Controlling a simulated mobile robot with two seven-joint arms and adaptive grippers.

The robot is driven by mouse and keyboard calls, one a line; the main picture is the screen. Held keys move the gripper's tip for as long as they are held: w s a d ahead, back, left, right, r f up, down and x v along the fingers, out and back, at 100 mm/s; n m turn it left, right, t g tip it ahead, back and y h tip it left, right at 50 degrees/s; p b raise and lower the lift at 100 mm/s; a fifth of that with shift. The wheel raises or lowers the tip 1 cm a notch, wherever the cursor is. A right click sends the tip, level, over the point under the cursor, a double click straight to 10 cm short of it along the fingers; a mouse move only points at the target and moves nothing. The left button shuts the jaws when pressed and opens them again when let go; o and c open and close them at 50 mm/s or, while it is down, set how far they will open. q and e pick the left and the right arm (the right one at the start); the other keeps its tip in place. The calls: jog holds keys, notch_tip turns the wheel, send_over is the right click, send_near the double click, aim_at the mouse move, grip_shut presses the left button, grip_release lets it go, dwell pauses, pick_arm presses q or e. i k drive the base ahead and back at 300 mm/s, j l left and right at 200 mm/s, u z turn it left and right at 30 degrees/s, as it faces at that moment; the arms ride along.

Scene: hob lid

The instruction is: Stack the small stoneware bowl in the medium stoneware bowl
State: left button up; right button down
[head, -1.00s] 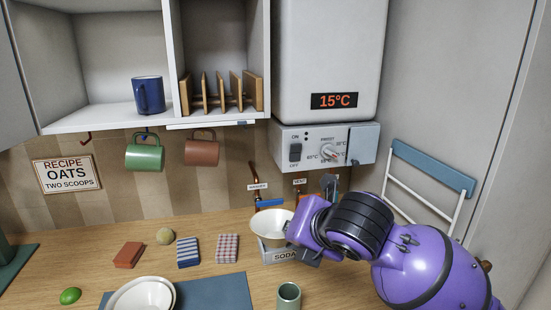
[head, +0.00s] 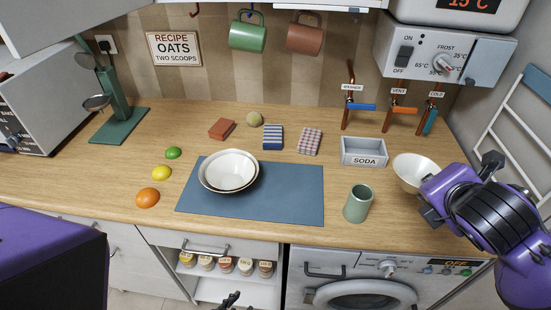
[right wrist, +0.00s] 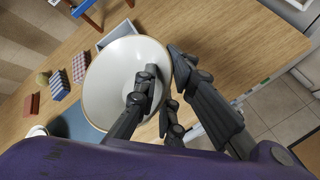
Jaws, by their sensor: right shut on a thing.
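The small stoneware bowl (head: 413,171), cream with a thin dark rim, is held by my right gripper (head: 432,190) at the right of the counter. In the right wrist view the bowl (right wrist: 112,82) has its wall between the fingers of the right gripper (right wrist: 164,68). The medium stoneware bowl (head: 229,170) sits on the blue mat (head: 292,195); two rims show there, so it seems nested in a larger bowl. Dark fingertips of my left gripper (head: 231,300) show at the bottom edge; their opening is unclear.
A green cup (head: 358,204) and a grey SODA tray (head: 363,152) stand between the held bowl and the mat. Folded cloths (head: 272,137), a sponge-like red block (head: 222,128) and fruit (head: 148,197) lie around the mat. Taps (head: 350,105) stand behind.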

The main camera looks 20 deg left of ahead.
aim_at(232, 184)
jog(key=u, duration=0.4)
jog(key=k+l+u, duration=0.1)
jog(key=u, duration=0.3)
jog(key=k+u, duration=0.15)
jog(key=u, duration=0.25)
jog(key=i+l+u, duration=0.1)
jog(key=i+u, duration=0.3)
jog(key=i, duration=0.15)
